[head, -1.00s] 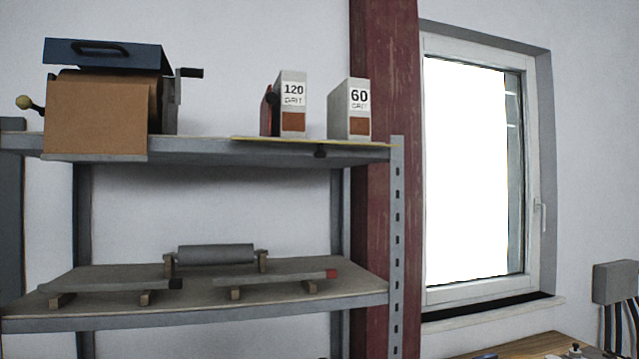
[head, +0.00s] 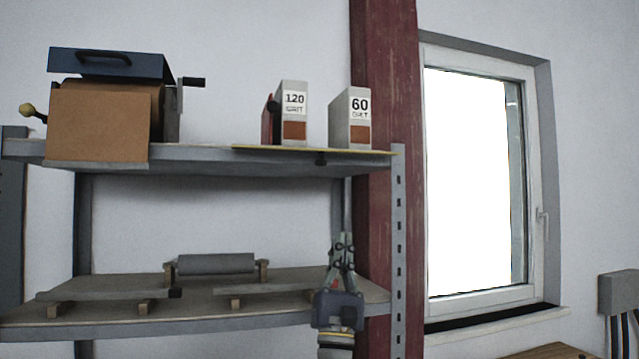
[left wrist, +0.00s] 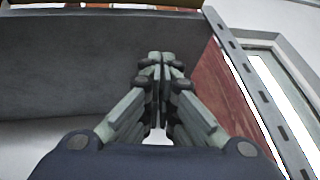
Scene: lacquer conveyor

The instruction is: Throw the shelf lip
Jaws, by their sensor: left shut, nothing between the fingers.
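I cannot make out the knob in that view. My right gripper is not in view.
Two grit boxes, marked 120 (head: 293,113) and 60 (head: 351,118), stand above the lip. A brown board (head: 100,123) and blue-lidded machine (head: 110,64) are on the upper left. The lower shelf holds a grey roller (head: 215,264). A grey post (head: 397,230) rises at right.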

